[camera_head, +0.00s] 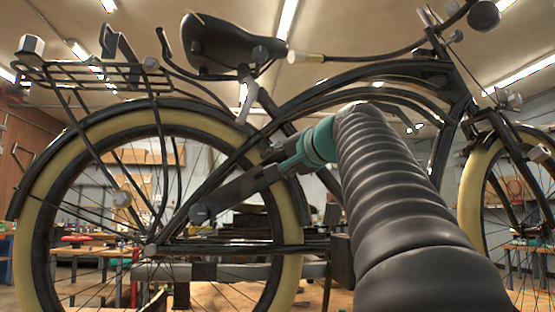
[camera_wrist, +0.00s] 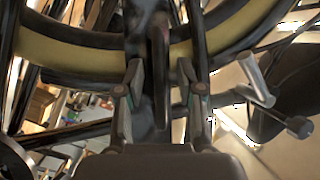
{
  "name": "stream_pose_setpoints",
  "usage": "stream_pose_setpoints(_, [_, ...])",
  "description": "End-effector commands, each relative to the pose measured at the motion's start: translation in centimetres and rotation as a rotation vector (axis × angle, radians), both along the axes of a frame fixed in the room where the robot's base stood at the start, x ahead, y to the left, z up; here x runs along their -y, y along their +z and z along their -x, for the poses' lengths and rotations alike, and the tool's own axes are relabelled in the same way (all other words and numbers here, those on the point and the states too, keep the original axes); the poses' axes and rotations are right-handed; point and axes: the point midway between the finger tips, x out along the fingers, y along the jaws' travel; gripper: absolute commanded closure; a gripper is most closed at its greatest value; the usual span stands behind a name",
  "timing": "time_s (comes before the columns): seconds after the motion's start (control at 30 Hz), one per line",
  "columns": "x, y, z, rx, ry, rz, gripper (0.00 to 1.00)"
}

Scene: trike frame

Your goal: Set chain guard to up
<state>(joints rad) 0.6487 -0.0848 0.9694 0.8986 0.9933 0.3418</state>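The chain guard (camera_head: 232,194) appears to be the dark flat bar in the head view. It slants up to the right across the rear wheel, from a pivot at its lower left. My gripper (camera_head: 284,166) is at its upper right end, partly hidden by my arm. In the wrist view my gripper (camera_wrist: 159,72) has its two fingers on either side of a dark upright bar, which looks like the guard's end (camera_wrist: 158,45). Narrow gaps show between the bar and the fingers, so the gripper looks open around it. Contact deeper between the fingers is hard to see.
The rear wheel (camera_head: 88,146) with its cream tyre stands behind the guard. The saddle (camera_head: 222,42) and rear rack (camera_head: 88,74) are above, and curved frame tubes (camera_head: 400,68) run right. The front wheel (camera_head: 473,190) is at the far right. Workbenches stand behind.

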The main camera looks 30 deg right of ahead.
Motion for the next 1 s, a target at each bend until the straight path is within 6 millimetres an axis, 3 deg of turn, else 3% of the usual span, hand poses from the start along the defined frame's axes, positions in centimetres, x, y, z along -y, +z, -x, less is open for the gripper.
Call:
stream_pose_setpoints(0.6, [0.7, 0.5, 8.7, 0.0, -0.006, 0.0, 0.63])
stream_pose_setpoints(1.0, [0.7, 0.7, 11.6, 0.001, -0.002, 0.001, 0.63])
